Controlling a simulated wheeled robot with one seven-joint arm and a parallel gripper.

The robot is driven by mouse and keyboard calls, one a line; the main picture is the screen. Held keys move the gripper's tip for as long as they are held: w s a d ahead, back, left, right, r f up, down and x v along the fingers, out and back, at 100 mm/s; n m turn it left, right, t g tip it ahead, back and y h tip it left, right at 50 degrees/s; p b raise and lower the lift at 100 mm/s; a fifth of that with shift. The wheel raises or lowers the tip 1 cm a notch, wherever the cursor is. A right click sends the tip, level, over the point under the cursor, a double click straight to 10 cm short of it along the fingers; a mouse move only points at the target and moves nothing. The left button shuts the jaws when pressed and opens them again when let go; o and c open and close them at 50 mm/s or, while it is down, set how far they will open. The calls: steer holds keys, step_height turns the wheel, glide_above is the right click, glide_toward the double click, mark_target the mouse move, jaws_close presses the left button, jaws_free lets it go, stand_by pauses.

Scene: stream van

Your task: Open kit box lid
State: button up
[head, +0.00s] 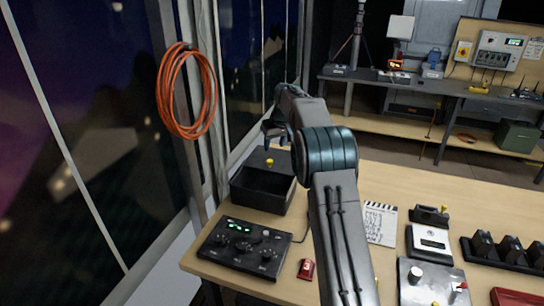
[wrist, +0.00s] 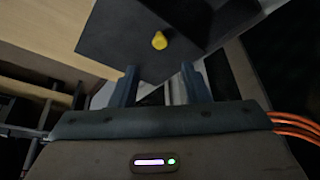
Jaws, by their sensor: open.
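The kit box (head: 258,199) is a black box on the left end of the wooden table, near the window. Its dark lid panel (head: 283,158) with a yellow knob (head: 269,162) shows at its far side, seemingly raised from the box; the exact lid angle is unclear. My gripper (head: 272,136) hangs just above and behind the knob, with its fingers apart. In the wrist view the dark panel (wrist: 115,40) and yellow knob (wrist: 159,41) lie beyond the fingertips (wrist: 160,72). The knob is between the fingers' lines but apart from them, and nothing is held.
A black control panel (head: 244,247) stands in front of the box, with a small red object (head: 306,269) beside it. A clapboard (head: 379,223) lies right of my arm. Orange cable (head: 187,91) hangs on the window post. More devices crowd the table's right.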

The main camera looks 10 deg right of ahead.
steer(key=v, duration=0.5)
steer(key=shift+w, duration=0.1)
steer(key=s+a+r+m, duration=0.1)
steer(key=s+r, duration=0.2)
steer(key=s, duration=0.8)
steer(key=s+a+r+m, duration=0.1)
steer(key=s+r, duration=0.3)
steer(key=s, duration=0.7)
steer(key=s+f, duration=0.4)
steer(key=s, duration=0.9)
steer(key=s+f+m+h, duration=0.1)
steer(key=s+f, duration=0.4)
steer(key=s, duration=0.7)
steer(key=shift+s+g, duration=0.35)
steer(key=shift+g, duration=0.05)
